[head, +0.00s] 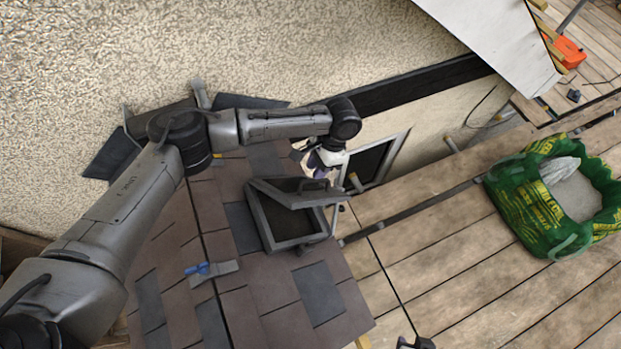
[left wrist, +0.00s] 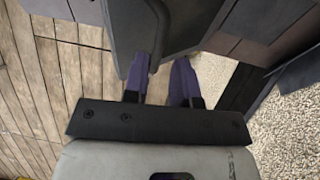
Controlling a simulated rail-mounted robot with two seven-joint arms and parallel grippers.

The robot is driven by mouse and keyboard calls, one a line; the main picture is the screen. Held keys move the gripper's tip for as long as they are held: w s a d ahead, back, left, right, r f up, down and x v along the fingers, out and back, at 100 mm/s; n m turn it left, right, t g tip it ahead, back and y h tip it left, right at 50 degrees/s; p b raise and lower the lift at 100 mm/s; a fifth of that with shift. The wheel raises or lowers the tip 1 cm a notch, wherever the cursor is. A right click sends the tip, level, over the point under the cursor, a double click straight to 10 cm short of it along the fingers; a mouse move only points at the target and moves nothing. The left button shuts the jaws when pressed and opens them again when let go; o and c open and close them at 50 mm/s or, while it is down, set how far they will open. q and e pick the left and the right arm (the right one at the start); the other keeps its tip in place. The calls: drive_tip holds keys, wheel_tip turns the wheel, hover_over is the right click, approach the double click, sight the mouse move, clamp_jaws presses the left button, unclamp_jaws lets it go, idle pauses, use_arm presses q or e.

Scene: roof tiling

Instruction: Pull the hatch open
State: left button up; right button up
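The hatch (head: 262,222) is a dark grey square frame set in the roof tiles. Its lid (head: 278,194) stands tilted up, partly open, with a dark opening below. The lid also shows at the top of the left wrist view (left wrist: 188,18), with a curved handle (left wrist: 157,22) on it. My left gripper (head: 316,168) is at the lid's upper right side. In the left wrist view its two purple fingers (left wrist: 162,72) are apart, with the lid's edge between or just beyond their tips. Whether they touch it I cannot tell. My right gripper is not seen.
A blue-handled trowel (head: 212,270) lies on the tiles left of the hatch. A green bag (head: 530,205) stands on the plank deck at the right. A small wall window (head: 372,162) is close behind my left gripper.

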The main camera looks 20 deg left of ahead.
sight(310, 182)
use_arm(q)
drive_tip(key=shift+p+x, duration=0.3)
drive_tip(key=shift+x, duration=2.8)
drive_tip(key=shift+c, duration=0.3)
clamp_jaws()
